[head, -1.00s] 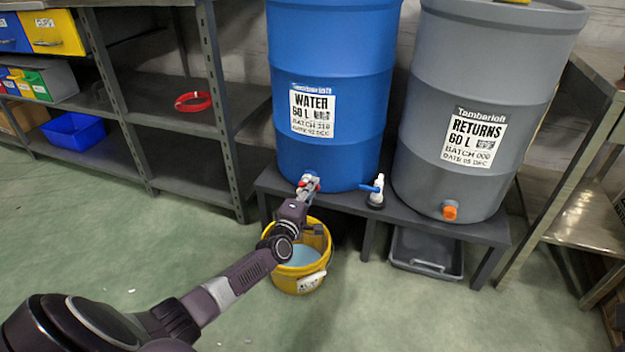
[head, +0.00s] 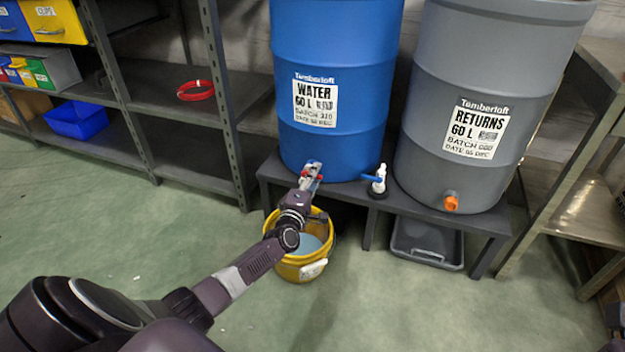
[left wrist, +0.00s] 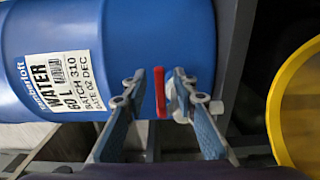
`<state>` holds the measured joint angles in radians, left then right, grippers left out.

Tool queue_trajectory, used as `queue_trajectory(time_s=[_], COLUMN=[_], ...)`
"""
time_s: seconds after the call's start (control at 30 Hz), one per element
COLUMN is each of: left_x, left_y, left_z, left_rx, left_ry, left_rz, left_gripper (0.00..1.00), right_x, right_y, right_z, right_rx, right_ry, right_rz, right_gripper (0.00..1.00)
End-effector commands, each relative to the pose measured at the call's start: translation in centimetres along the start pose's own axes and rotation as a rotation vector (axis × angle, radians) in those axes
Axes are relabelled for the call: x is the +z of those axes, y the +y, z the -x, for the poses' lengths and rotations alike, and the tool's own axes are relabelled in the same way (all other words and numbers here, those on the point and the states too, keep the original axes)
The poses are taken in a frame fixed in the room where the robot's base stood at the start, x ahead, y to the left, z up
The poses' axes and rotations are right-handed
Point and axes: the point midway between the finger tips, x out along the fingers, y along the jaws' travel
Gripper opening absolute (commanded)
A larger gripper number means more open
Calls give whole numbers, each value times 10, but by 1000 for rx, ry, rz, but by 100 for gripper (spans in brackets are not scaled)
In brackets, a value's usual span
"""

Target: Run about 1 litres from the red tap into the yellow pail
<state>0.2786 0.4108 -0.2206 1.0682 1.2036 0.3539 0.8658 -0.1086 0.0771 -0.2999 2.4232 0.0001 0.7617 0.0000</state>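The red tap (head: 314,181) is low on the front of the blue water drum (head: 335,95). My left gripper (head: 311,172) is at this tap. In the left wrist view its two fingers (left wrist: 161,90) stand apart, one on each side of the tap's upright red lever (left wrist: 160,93); firm contact is not clear. The yellow pail (head: 287,272) stands on the floor below the tap, with pale bluish liquid inside. My arm hides part of its mouth. Its yellow rim also shows in the left wrist view (left wrist: 283,110). No falling stream can be made out.
A grey returns drum (head: 470,100) with an orange outlet stands farther right. A grey tray (head: 427,243) is under the bench. The floor in front is clear.

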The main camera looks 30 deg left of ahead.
Motion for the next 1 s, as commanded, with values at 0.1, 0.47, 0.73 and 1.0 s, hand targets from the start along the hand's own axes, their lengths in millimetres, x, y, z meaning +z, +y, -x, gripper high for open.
queue_trajectory(time_s=[0.1,0.47,0.73,1.0], left_x=[2,0,-1,-1], left_y=[-2,-1,-1,0], left_z=[6,61,104,119], left_rx=[-2,-2,-1,0], left_ry=[-2,1,1,2], left_rz=[3,3,1,-1], left_gripper=[26,26,26,26], right_x=[0,0,0,0], right_y=[0,0,0,0], right_z=[0,0,0,0], right_rx=[0,0,0,0], right_ry=[0,0,0,0], right_rz=[0,0,0,0], right_gripper=[40,40,40,40])
